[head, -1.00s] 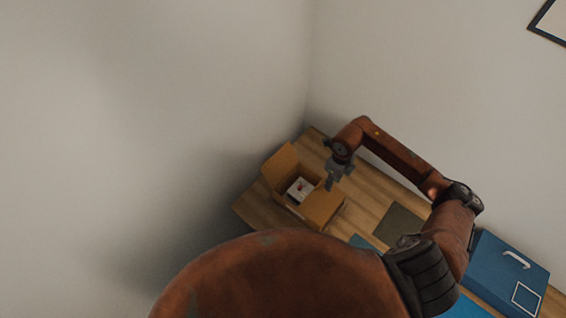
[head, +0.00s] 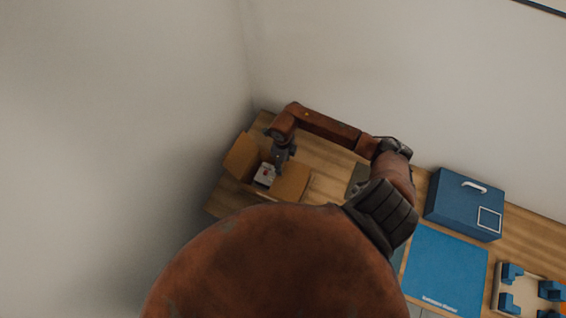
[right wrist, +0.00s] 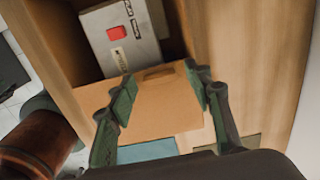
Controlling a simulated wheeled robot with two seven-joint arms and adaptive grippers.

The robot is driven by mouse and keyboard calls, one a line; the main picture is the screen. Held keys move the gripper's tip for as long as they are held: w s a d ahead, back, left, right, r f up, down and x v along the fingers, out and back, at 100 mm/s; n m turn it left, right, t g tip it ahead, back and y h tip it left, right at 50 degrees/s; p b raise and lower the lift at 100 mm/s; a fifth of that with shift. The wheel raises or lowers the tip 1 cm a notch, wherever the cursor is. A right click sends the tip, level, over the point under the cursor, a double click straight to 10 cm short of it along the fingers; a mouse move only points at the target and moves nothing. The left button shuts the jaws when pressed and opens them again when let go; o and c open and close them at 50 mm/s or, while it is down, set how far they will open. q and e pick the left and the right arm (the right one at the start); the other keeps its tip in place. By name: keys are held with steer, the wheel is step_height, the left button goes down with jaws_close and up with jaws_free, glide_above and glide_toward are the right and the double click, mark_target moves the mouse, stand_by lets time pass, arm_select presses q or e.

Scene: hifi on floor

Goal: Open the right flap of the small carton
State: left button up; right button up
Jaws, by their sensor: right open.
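The small carton stands on the wooden table in the far corner. Its left flap (head: 241,156) and its right flap (head: 291,182) both stick outward, and the top is open between them. A light grey box with a red square (head: 265,174) lies inside and also shows in the right wrist view (right wrist: 122,38). My right gripper (head: 279,168) is over the carton, by the right flap. In the right wrist view my right gripper (right wrist: 162,80) is open, and a tan flap with a slot (right wrist: 155,108) shows between its fingers. I cannot tell whether they touch it. My left gripper is out of view.
A blue case with a handle (head: 465,203) stands at the back of the table. A blue mat (head: 446,268) lies in front of it, and a tray with blue blocks (head: 528,290) is at right. Walls close in behind and left of the carton.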

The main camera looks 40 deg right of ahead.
steer(key=shift+c, duration=0.5)
jaws_close()
